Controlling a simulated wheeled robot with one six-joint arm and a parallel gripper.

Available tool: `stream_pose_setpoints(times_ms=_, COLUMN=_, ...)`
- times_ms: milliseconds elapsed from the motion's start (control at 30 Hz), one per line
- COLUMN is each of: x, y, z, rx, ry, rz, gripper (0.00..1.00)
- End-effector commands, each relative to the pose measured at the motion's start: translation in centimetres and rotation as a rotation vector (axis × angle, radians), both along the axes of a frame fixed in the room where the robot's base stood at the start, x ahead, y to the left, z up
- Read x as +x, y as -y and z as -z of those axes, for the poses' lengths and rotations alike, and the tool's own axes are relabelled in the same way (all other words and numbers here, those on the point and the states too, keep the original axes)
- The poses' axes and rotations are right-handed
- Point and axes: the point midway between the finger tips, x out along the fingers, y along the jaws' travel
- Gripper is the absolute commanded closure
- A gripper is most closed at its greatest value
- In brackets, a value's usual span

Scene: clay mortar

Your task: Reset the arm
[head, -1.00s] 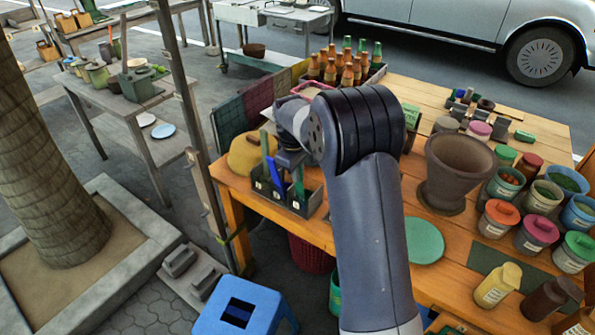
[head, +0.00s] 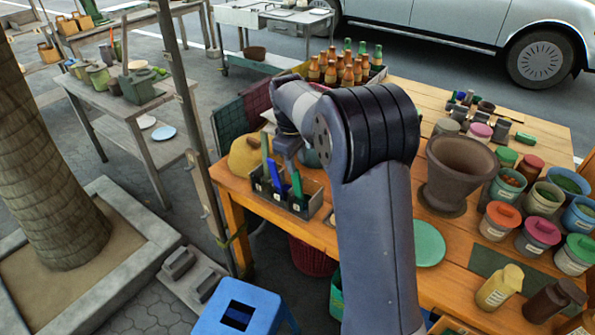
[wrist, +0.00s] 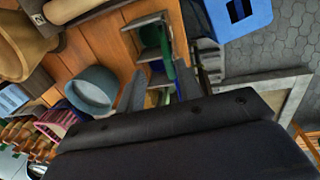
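My arm rises from the lower middle of the head view and bends left at its dark upper joint over the wooden table (head: 232,190). My gripper (wrist: 160,62) shows in the wrist view as two grey fingers set apart, with nothing seen held between them. Beyond the fingers is a black slotted holder (head: 305,212) with green and blue upright tools (head: 297,186). In the head view the gripper is above and behind this holder, largely hidden by my arm. The brown clay mortar (head: 460,168) stands on the table to the right of my arm.
Lidded jars (head: 500,221) crowd the right of the table, and a crate of bottles (head: 350,72) stands at the back. A green disc (head: 429,243) lies below the mortar. A blue stool (head: 240,310) stands in front, and a post (head: 193,120) rises at the left.

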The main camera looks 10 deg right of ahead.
Motion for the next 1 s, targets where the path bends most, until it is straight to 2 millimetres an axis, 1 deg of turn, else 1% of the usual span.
stream_pose_setpoints(times_ms=33, x=0.0, y=-0.1, z=-1.1, rx=0.001, ry=0.005, rz=-0.001, gripper=0.66)
stream_pose_setpoints(times_ms=200, x=-0.3, y=-0.4, z=-3.8, rx=0.001, ry=0.002, rz=0.0, gripper=0.66)
stream_pose_setpoints(times_ms=333, x=-0.5, y=-0.5, z=-4.9, rx=0.001, ry=0.001, rz=0.0, gripper=0.66)
stream_pose_setpoints(times_ms=467, x=-0.5, y=-0.5, z=-5.3, rx=0.0, ry=0.0, rz=0.0, gripper=0.66)
stream_pose_setpoints(times_ms=800, x=-0.6, y=-0.6, z=-5.3, rx=0.001, ry=0.001, rz=0.0, gripper=0.66)
stream_pose_setpoints(times_ms=1000, x=-1.3, y=-1.0, z=-5.3, rx=0.008, ry=0.012, rz=-0.001, gripper=0.66)
